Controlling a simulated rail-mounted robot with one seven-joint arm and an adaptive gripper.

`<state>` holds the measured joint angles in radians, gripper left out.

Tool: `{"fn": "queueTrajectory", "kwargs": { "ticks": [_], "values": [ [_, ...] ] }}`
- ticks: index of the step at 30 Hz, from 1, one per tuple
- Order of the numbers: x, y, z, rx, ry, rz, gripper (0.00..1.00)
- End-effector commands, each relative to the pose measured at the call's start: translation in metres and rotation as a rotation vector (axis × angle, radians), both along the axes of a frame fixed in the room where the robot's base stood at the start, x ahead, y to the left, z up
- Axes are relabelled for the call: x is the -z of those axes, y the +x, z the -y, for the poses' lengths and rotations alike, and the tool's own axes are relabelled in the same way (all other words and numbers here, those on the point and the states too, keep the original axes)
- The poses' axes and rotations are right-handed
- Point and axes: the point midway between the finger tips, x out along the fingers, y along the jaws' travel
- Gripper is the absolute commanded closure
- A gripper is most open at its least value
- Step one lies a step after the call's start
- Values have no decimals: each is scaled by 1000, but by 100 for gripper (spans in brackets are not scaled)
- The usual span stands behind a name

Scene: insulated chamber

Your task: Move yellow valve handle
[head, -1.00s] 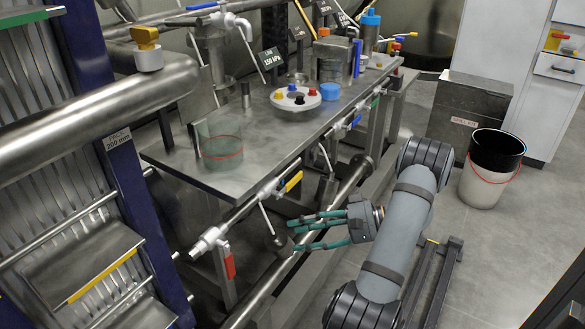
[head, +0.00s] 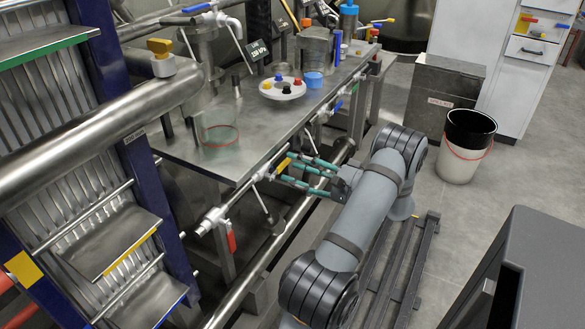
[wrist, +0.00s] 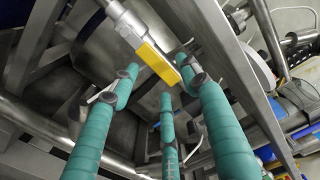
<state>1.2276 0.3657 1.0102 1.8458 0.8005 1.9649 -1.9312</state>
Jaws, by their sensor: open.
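The yellow valve handle (head: 283,165) is on the white-fitted pipe along the front edge of the steel table (head: 190,155). My gripper (head: 287,170) is at the handle with its teal fingers open. In the wrist view the yellow handle (wrist: 158,62) lies between the spread fingertips (wrist: 150,82), close to the right-hand ones. I cannot tell whether any finger touches it.
A red handle (head: 231,240) hangs nearer on the same pipe, and a blue handle (head: 337,106) is farther along. A glass beaker (head: 218,130) and a white disc with coloured knobs (head: 282,88) stand on the table. A bin (head: 467,148) stands at right on open floor.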

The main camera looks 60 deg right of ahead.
Motion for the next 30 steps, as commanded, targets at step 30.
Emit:
{"fn": "queueTrajectory", "kwargs": {
  "ticks": [30],
  "values": [
    [0, 12, -1, -1, 0, 0, 88]
  ]
}}
